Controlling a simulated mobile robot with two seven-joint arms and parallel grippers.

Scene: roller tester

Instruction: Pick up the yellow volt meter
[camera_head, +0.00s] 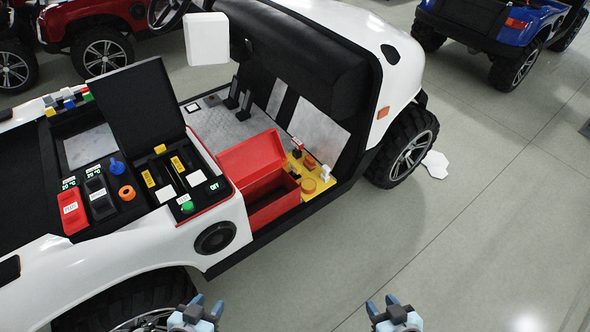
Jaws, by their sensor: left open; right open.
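A yellow device (322,184) with an orange round knob and small red and white parts on top sits on the floor of the white vehicle. It stands just right of an open red box and looks like the volt meter, though no display on it can be read. My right gripper (381,302) is at the bottom right of centre over bare floor, open and empty. Both are well apart from the yellow device.
The open red box (273,209) stands left of the yellow device. A black console (140,208) with a raised lid, red and black units, an orange ring and yellow-marked slots lies further left. A white vehicle (229,211) surrounds these.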

